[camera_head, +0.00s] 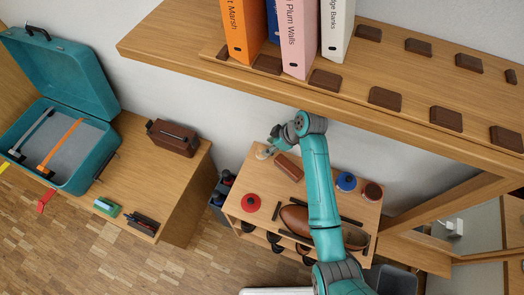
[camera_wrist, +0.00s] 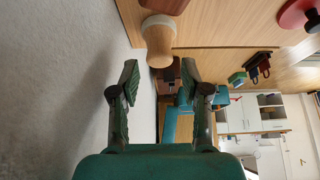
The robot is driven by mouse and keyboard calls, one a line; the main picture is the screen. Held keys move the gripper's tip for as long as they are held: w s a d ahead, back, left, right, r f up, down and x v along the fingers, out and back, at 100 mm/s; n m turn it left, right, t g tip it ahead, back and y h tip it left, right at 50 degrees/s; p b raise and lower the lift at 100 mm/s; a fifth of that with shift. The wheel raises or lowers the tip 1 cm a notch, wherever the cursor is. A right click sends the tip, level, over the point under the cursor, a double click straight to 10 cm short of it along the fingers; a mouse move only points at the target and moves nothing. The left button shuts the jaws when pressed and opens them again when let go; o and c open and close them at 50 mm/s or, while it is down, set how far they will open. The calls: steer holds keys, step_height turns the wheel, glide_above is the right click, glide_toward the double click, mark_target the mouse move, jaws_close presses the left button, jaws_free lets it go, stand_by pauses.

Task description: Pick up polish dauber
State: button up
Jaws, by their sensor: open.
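The polish dauber appears to be the small pale wooden piece in the wrist view (camera_wrist: 159,45), with a rounded handle and a whitish head. It stands at the back left of a small wooden shelf table (camera_head: 262,183), and in the head view (camera_head: 264,153) it is small and close to my gripper. My gripper (camera_wrist: 161,84) is open and empty. In the wrist view the dauber shows beyond the fingertips, roughly between them and higher in the picture. The fingers do not appear to touch it. In the head view my gripper is small and partly hidden by my wrist.
A brown brush-like block (camera_head: 289,166) lies beside the dauber. A red tin (camera_head: 251,203), a blue tin (camera_head: 346,181) and a brown shoe (camera_head: 294,219) are on the same table. A shelf with binders (camera_head: 301,40) overhangs behind, and the wall (camera_wrist: 50,80) is close.

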mark_target(262, 148)
steer(key=shift+x, duration=2.7)
steer(key=shift+w+a+r, duration=0.15)
steer(key=shift+c, duration=0.2)
jaws_close()
steer(key=shift+a+r, duration=0.1)
steer(key=shift+r, duration=0.3)
steer(key=r, duration=0.4)
steer(key=s+r, duration=0.1)
steer(key=r, duration=0.1)
steer(key=shift+a+r, duration=0.1)
steer(key=shift+r, duration=0.1)
steer(key=s+a, duration=0.3)
steer(key=s, duration=0.5)
steer(key=s+a, duration=0.4)
steer(key=s, duration=0.5)
steer(key=shift+s, duration=0.3)
steer(key=shift+a, duration=0.1)
